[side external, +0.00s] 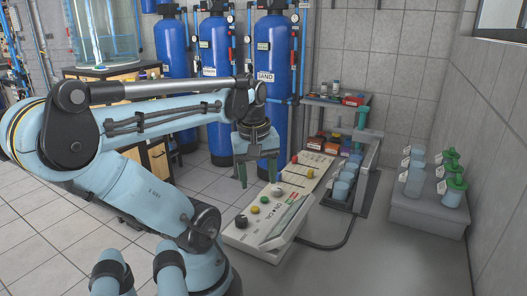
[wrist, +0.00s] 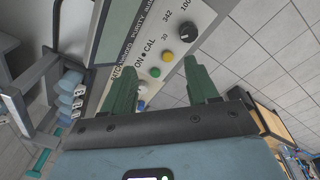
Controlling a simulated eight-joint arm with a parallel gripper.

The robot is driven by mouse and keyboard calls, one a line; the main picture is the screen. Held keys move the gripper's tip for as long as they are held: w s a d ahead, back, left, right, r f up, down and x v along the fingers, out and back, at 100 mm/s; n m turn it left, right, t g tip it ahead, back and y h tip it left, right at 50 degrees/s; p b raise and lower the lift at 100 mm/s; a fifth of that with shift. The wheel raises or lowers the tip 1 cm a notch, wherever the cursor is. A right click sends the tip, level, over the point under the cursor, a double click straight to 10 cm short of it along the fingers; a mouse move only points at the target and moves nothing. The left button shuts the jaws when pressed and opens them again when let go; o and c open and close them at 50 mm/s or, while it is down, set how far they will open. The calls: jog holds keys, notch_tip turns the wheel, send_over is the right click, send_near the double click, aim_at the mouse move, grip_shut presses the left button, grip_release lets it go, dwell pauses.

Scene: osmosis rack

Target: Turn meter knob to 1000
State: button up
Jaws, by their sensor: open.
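The meter panel (side external: 267,213) is a long pale sloped console with coloured buttons, standing right of my arm in the side external view. Its black round knob (wrist: 188,32) is at the top right in the wrist view, beside the printed marks 30, 342 and a partly hidden 100-something. The knob (side external: 242,221) also shows at the panel's near left end in the side view. Which mark it points to is too small to tell. My gripper (side external: 257,176) points down above the panel, apart from the knob. In the wrist view its green fingers (wrist: 162,82) are spread and empty.
Yellow (wrist: 167,57) and green (wrist: 155,71) buttons sit near the knob. Blue-and-white containers (side external: 344,184) stand on a rack behind the panel. Green-topped jugs (side external: 454,180) stand on a grey block at right. Blue tanks (side external: 273,80) line the back. The floor in front is clear.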

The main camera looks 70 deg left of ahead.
aim_at(241, 218)
jog(key=s+a+n, duration=0.1)
jog(key=s+n, duration=0.3)
jog(key=shift+g+h, duration=0.4)
jog(key=shift+f, duration=5.55)
jog(key=c, duration=1)
jog(key=shift+c, duration=0.2)
